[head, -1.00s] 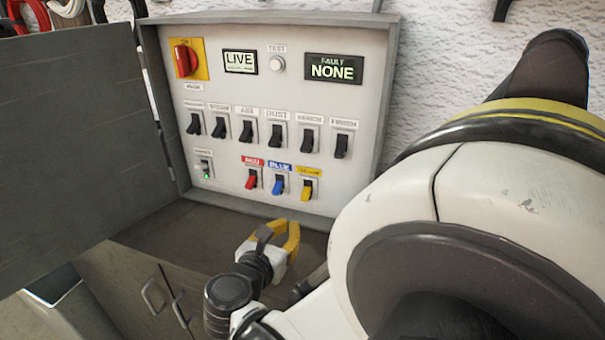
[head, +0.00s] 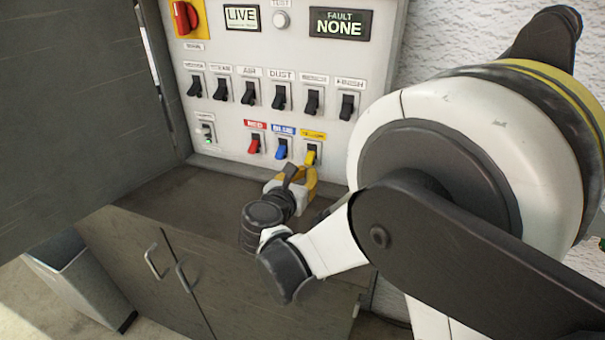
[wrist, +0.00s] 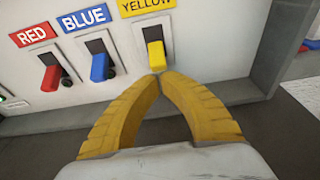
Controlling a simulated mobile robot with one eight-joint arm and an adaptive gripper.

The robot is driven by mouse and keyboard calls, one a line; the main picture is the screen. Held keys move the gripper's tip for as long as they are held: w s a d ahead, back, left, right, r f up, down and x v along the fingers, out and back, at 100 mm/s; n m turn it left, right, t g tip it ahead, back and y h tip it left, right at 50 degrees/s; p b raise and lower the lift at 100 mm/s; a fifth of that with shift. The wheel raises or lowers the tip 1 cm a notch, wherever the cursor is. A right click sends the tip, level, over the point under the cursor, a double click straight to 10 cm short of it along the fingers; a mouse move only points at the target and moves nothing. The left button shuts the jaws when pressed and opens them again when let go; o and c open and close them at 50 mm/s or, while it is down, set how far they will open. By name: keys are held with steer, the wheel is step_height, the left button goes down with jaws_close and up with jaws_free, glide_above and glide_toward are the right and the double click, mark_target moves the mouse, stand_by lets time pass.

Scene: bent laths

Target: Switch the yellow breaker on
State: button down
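The yellow breaker (head: 311,154) is the right one of three coloured switches low on the panel, under a YELLOW label. In the wrist view its yellow lever (wrist: 155,55) angles downward from a black slot. My gripper (head: 309,172) is just below it. In the wrist view the yellow fingertips of my gripper (wrist: 159,75) meet, with nothing visible between them. The tips are at the lever's lower end; I cannot tell whether they touch it.
The blue breaker (wrist: 102,67) and red breaker (wrist: 51,78) stand to the left, levers down. A row of black switches (head: 279,96) is above. Displays read LIVE (head: 242,17) and NONE (head: 340,24). The open cabinet door (head: 80,110) is at left. A grey frame edge (wrist: 276,45) borders the panel's right.

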mark_target(306, 164)
stand_by(0.4)
steer(key=shift+s+r+p, duration=0.15)
steer(key=shift+r+p, duration=0.05)
steer(key=shift+p, duration=0.35)
steer(key=shift+s+a+r+g+y+p, duration=0.1)
steer(key=shift+r+g+y+p, duration=0.1)
steer(key=shift+g+p, duration=0.35)
steer(key=shift+s+r+g+y+p, duration=0.15)
steer(key=shift+g+p, duration=0.2)
steer(key=shift+p, duration=0.25)
steer(key=g+p, duration=0.1)
steer(key=p, duration=0.1)
steer(key=r+g+y+p, duration=0.1)
steer(key=shift+s+a+r+p, duration=0.1)
steer(key=shift+s+r+p, duration=0.1)
steer(key=shift+r+p, duration=0.15)
steer(key=g+p, duration=0.2)
steer(key=r+g+y+p, duration=0.1)
steer(key=g+p, duration=0.1)
steer(key=shift+s+a+r, duration=0.1)
steer(key=shift+s+r, duration=0.05)
steer(key=shift+s, duration=0.05)
steer(key=shift+r, duration=0.2)
steer(key=shift+r+p, duration=0.55)
steer(key=shift+r, duration=0.1)
